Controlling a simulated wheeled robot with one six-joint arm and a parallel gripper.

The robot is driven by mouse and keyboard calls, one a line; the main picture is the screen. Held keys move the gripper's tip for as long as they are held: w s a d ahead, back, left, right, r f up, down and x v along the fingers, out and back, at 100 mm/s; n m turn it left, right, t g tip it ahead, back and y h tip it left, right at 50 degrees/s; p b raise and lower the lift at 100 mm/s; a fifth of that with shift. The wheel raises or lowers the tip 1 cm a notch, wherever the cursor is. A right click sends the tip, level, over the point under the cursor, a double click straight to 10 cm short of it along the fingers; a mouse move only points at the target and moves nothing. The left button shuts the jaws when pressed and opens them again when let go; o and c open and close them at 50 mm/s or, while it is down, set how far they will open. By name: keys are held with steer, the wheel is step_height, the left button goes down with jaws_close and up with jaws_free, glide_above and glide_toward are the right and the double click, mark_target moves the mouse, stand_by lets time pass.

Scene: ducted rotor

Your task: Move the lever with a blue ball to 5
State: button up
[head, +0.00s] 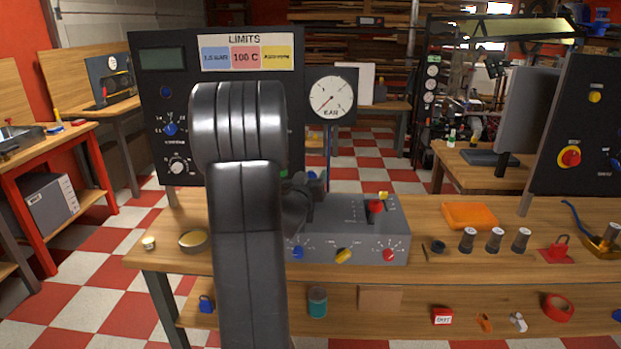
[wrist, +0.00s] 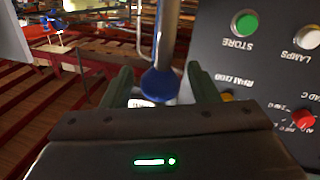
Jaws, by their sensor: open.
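In the wrist view the blue ball (wrist: 160,84) sits on a metal lever rod (wrist: 166,35). My gripper (wrist: 163,88) is open, with one dark finger on each side of the ball and a visible gap on both sides. In the head view my arm covers most of the gripper (head: 300,195), which is near the left part of a grey control box (head: 350,225) on the bench. The lever's base and its scale are hidden behind my arm, so I cannot read its position.
The box's front has a blue knob (head: 298,253), a yellow knob (head: 343,256) and a red knob (head: 389,255). A red knob (head: 375,207) is on its top. A tall panel (head: 160,100) stands behind, beside a pressure gauge (head: 332,97). An orange tray (head: 470,215) lies to the right.

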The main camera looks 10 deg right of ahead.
steer(key=shift+c, duration=0.4)
jaws_close()
steer(key=shift+w+r+p, duration=0.2)
steer(key=shift+p, duration=0.35)
steer(key=shift+w+d+r+g+p, duration=0.15)
steer(key=shift+w+p, duration=0.1)
steer(key=shift+p, duration=0.35)
steer(key=shift+w+d+f+g+p, duration=0.15)
steer(key=shift+w+p, duration=0.1)
steer(key=shift+p, duration=0.35)
steer(key=shift+w+d+f+g+y+p, duration=0.25)
steer(key=shift+w+f+g+p, duration=0.1)
steer(key=shift+w+p, duration=0.9)
steer(key=shift+w+d+f+g+y+p, duration=0.15)
steer(key=shift+w+d+f+g+p, duration=0.2)
steer(key=shift+w+p, duration=0.85)
steer(key=shift+w+d+f+g+y+p, duration=0.35)
steer(key=shift+w+p, duration=0.3)
steer(key=shift+p, duration=1.15)
steer(key=shift+a+r, duration=0.1)
steer(key=shift+a, duration=0.1)
